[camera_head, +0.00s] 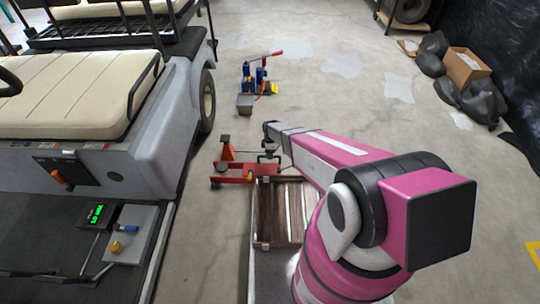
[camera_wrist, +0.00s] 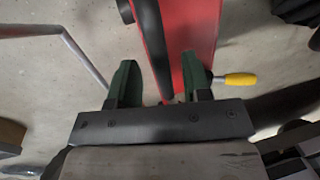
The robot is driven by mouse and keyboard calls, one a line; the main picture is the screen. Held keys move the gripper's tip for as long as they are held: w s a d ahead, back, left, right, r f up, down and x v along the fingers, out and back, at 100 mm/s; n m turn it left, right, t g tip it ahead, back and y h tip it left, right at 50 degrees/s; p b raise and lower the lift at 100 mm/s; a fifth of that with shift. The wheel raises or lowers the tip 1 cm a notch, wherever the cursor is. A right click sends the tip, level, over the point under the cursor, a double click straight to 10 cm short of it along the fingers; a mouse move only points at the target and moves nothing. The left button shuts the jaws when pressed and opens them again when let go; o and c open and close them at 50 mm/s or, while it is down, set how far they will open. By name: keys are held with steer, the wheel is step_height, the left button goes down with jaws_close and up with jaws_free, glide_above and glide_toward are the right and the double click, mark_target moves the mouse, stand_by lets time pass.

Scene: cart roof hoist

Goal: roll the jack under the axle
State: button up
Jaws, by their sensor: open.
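The red floor jack (camera_head: 240,173) sits low on the concrete beside the cart (camera_head: 165,140), near the wheel (camera_head: 207,100). In the wrist view the jack's red body (camera_wrist: 202,28) runs up the picture, with a yellow-tipped lever (camera_wrist: 240,80) at its right. My gripper (camera_wrist: 160,78) is open, its two dark green fingers apart over the near end of the red body. The frames do not show whether they touch it. In the head view my arm reaches to just above the jack and hides part of it. The axle is hidden under the cart body.
A wooden-slatted tray (camera_head: 262,243) lies in front. Blue tools with a red handle (camera_head: 262,76) stand farther back. A cardboard box (camera_head: 466,66) and dark bags are at the right; the middle floor is clear.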

steer(key=shift+f, duration=0.35)
steer(key=shift+s, duration=0.1)
jaws_close()
steer(key=w+a, duration=0.1)
steer(key=a, duration=3.2)
steer(key=shift+a, duration=0.25)
steer(key=shift+w, duration=0.1)
jaws_free()
